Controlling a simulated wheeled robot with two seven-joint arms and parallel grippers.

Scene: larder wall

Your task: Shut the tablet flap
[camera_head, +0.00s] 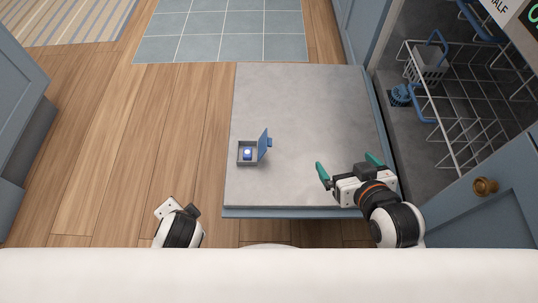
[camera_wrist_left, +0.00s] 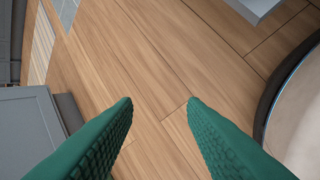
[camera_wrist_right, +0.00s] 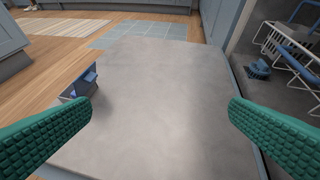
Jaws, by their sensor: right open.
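The small grey tablet box (camera_head: 240,153) sits on the grey worktop, left of its middle. Its blue flap (camera_head: 264,145) stands up, open, along the box's right side, and a blue-and-white tablet (camera_head: 247,154) shows inside. The box also shows in the right wrist view (camera_wrist_right: 68,97), partly behind a finger. My right gripper (camera_head: 347,168) is open and empty over the worktop, to the right of the box and apart from it. My left gripper (camera_wrist_left: 160,110) has its green fingers apart over the wood floor, with nothing between them; in the head view its fingers are hard to make out.
The grey worktop (camera_head: 310,100) is otherwise bare, with free room between the box and my right gripper. At the right are a wire rack (camera_head: 455,110), a light basket (camera_head: 429,63), a blue brush (camera_head: 400,95) and a blue cabinet door with a round knob (camera_head: 485,187).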

